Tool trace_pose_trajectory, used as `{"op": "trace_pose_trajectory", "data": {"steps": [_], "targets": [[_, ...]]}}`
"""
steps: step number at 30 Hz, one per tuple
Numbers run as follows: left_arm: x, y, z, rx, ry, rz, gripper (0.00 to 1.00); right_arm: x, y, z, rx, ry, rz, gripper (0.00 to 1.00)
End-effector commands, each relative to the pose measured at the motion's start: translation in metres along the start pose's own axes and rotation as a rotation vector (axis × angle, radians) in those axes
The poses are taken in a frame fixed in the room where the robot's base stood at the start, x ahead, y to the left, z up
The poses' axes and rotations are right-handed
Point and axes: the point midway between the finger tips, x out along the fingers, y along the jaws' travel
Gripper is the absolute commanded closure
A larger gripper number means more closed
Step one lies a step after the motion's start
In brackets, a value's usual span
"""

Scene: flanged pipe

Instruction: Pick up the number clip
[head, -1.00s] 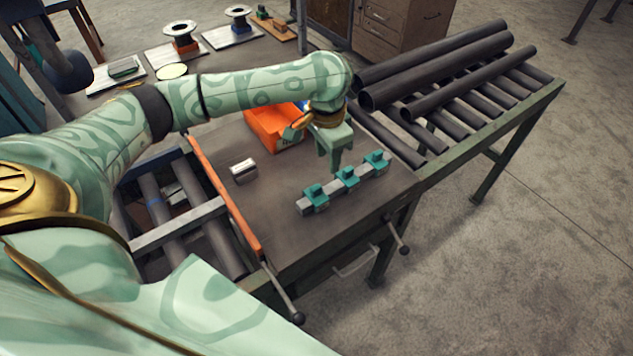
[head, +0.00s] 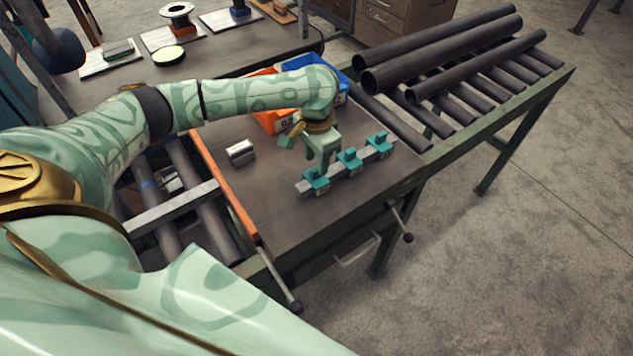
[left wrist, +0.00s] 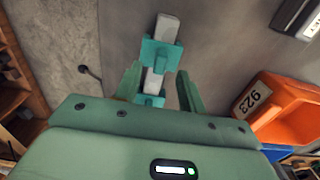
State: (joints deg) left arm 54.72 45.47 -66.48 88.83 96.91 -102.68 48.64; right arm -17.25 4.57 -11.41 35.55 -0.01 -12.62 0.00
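Several teal clips sit in a row on a grey rail (head: 334,174) on the bench: a near left clip (head: 316,179), a middle clip (head: 349,159) and a far right clip (head: 381,145). Any numbers on them are too small to read. My left gripper (head: 323,162) points down above the rail, close to the near left and middle clips. In the left wrist view its fingers (left wrist: 160,82) are apart on either side of the rail. One clip (left wrist: 160,54) shows just past the fingertips, and another (left wrist: 150,99) is partly hidden by the gripper. My right gripper is out of view.
An orange bin (head: 268,119) and a blue bin (head: 333,76) stand behind the gripper. A silver block (head: 240,153) lies left on the bench. Dark pipes (head: 440,45) rest on a roller rack at the right. The bench front is clear.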

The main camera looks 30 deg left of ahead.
Motion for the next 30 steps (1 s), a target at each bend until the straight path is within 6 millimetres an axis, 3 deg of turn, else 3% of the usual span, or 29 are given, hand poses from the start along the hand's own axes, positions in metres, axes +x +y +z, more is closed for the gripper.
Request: {"op": "trace_pose_trajectory", "data": {"steps": [1, 4, 11, 16, 26, 30], "targets": [[0.015, 0.000, 0.002, 0.000, -0.004, 0.002, 0.60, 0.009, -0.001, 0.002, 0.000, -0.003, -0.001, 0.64], [0.030, 0.000, 0.002, 0.000, -0.003, 0.001, 0.60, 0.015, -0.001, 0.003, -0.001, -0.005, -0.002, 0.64], [0.031, -0.001, 0.001, 0.002, 0.001, -0.001, 0.60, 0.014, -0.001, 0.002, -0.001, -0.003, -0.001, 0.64], [0.031, -0.001, 0.001, 0.002, 0.000, -0.001, 1.00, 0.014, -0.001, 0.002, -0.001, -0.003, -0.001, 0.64], [0.029, -0.001, 0.001, 0.001, 0.001, -0.001, 1.00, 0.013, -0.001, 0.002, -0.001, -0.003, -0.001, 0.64], [0.020, -0.001, 0.001, 0.001, 0.002, -0.001, 1.00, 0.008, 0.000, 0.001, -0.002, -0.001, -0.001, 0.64]]}}
